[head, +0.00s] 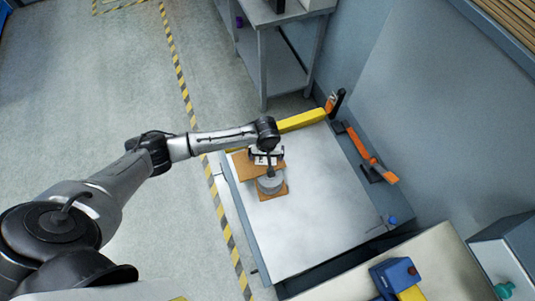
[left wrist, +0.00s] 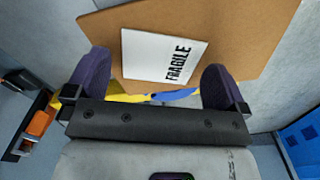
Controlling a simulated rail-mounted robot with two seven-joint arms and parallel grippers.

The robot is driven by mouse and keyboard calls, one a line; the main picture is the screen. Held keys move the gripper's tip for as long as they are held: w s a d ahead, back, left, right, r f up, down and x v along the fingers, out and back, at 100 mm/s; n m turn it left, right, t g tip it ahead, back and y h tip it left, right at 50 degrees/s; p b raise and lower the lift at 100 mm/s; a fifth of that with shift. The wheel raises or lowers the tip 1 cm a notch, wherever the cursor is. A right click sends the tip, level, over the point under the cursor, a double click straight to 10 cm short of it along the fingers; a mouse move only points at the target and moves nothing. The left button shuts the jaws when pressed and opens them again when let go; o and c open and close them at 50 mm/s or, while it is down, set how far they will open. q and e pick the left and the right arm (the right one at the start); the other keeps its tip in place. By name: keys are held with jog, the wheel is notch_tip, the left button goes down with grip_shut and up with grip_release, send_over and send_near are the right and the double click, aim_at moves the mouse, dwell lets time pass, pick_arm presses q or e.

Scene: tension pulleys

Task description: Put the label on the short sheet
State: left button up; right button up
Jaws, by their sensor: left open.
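The white label (left wrist: 165,55), printed FRAGILE, lies flat against a brown sheet (left wrist: 235,25) in the left wrist view. My left gripper (left wrist: 154,82) is open, its two dark purple fingers on either side of the label's near part with gaps between. I cannot tell whether the fingertips touch the sheet. In the head view my left gripper (head: 267,158) is over the brown sheet (head: 243,167) on the white tabletop, and it hides much of the label there. My right gripper is not in view.
A grey round object (head: 270,184) sits on brown board beside the gripper. A yellow bar (head: 302,121) and orange-handled tools (head: 372,150) lie along the table's far and right edges. A blue and yellow object (head: 397,277) is at the lower right. The tabletop's middle (head: 325,195) is clear.

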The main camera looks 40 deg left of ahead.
pick_arm(q)
notch_tip(320, 180, up, 11)
jog(key=p, duration=0.2)
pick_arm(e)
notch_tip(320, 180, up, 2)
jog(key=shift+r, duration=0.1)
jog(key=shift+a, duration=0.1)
pick_arm(q)
jog(key=s+d+f+m+t+h, duration=0.25)
jog(key=s+d+m, duration=0.45)
jog(key=s+d, duration=0.45)
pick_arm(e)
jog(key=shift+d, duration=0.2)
pick_arm(q)
jog(key=s+a+r+m+y, duration=0.1)
jog(key=s+a, duration=0.2)
jog(key=s, duration=0.3)
jog(key=s+a+r+m+t+y, duration=0.1)
jog(key=s+a, duration=0.3)
jog(key=s, duration=0.3)
jog(key=shift+s+r, duration=0.3)
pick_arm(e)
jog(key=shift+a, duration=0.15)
pick_arm(q)
jog(key=shift+d, duration=0.15)
